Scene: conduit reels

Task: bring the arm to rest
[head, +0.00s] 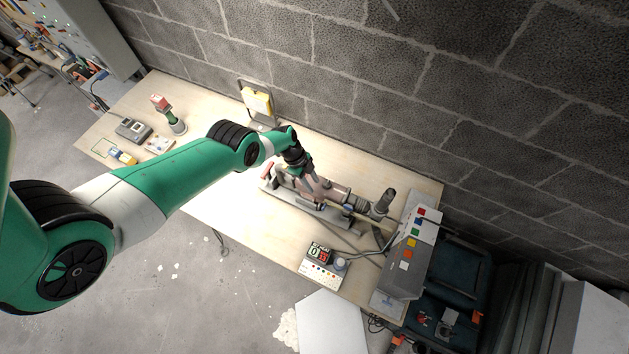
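My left arm, green and white, reaches in from the left across the wooden workbench (215,210). My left gripper (309,187) points down at the grey and brown spindle-like fixture (335,212) in the middle of the bench. It overlaps the left part of the fixture in this view. I cannot tell whether it touches the fixture, or whether its fingers are open or shut; they are small and dark here. My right arm and gripper are not in view.
A grey box with coloured squares (408,262) stands at the bench's right end. A small digital display unit (322,254) sits near the front edge. A yellow item on a stand (257,102) is at the back, by the block wall (420,90). Small tools lie at left.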

